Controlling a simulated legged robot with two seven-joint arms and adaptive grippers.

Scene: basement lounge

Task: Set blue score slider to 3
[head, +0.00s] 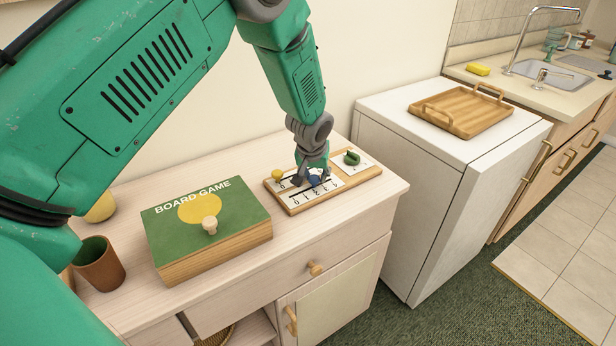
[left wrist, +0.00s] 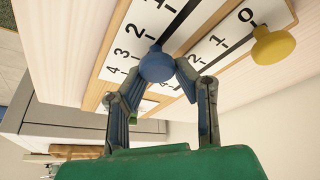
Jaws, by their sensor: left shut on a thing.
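The score board (head: 290,208) is a wooden-framed white panel with two numbered scales, lying on the cabinet top. The blue score slider (left wrist: 157,66) is a round knob between my left gripper's fingertips, near the 3 of the left-hand scale in the left wrist view; its base and exact mark are hidden. It also shows partly in the head view (head: 314,180). My left gripper (head: 312,179) is shut on it from above; its fingers also show in the left wrist view (left wrist: 158,72). The yellow slider (head: 277,174) sits near 0 of the other scale, also in the wrist view (left wrist: 272,46). My right gripper is out of view.
A green board game box (head: 175,235) with a wooden knob stands left of the board. A brown cup (head: 99,264) is farther left. A dark green piece (head: 351,158) sits at the board's right end. A wooden tray (head: 463,110) rests on the white appliance.

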